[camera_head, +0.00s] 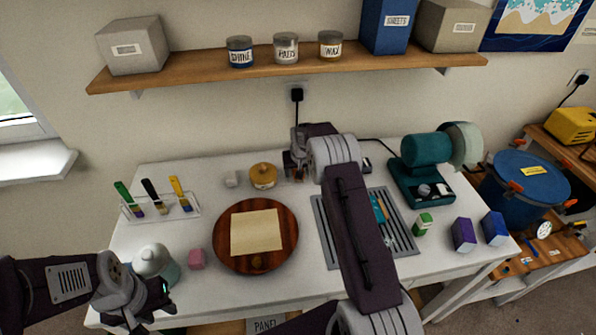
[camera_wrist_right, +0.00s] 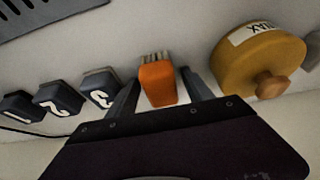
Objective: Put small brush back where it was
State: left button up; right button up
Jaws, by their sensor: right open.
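A small orange brush (camera_wrist_right: 158,82) with pale bristles shows in the right wrist view, between the two fingers of my right gripper (camera_wrist_right: 162,88). The fingers are open, with a finger on each side of the brush. I cannot tell whether the brush touches the table. In the head view my right gripper (camera_head: 298,165) is at the back of the table, and the brush is not distinguishable there. My left gripper (camera_head: 155,300) is at the front left, close to a white-lidded jar (camera_head: 153,260); its finger opening is unclear.
A yellow wax jar (camera_wrist_right: 260,62) and numbered dark blocks (camera_wrist_right: 58,98) flank my right gripper. A rack with several brushes (camera_head: 160,205), a round wooden board (camera_head: 227,255), a grated tray (camera_head: 327,235) and a teal machine (camera_head: 425,150) occupy the table. A shelf (camera_head: 200,75) hangs above.

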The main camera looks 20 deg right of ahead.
jog(key=shift+r, duration=0.1)
jog(key=shift+r, duration=0.3)
jog(key=v, duration=1.1)
jog(key=shift+s+r+b, duration=0.2)
jog(key=shift+r+b, duration=0.1)
jog(key=shift+b, duration=0.05)
jog(key=shift+a, duration=0.1)
jog(key=s+a+f+n+g, duration=0.1)
jog(key=s+a, duration=0.2)
jog(key=s, duration=0.7)
jog(key=s+a+f+g+y, duration=0.1)
jog(key=s+a, duration=0.3)
jog(key=s, duration=0.5)
jog(key=s+a+f+n+g, duration=0.1)
jog(key=s+a, duration=0.3)
jog(key=s, duration=0.6)
jog(key=shift+s+f+n, duration=0.3)
jog(key=shift+s+f, duration=0.05)
jog(key=shift+f, duration=0.45)
jog(key=shift+a, duration=0.15)
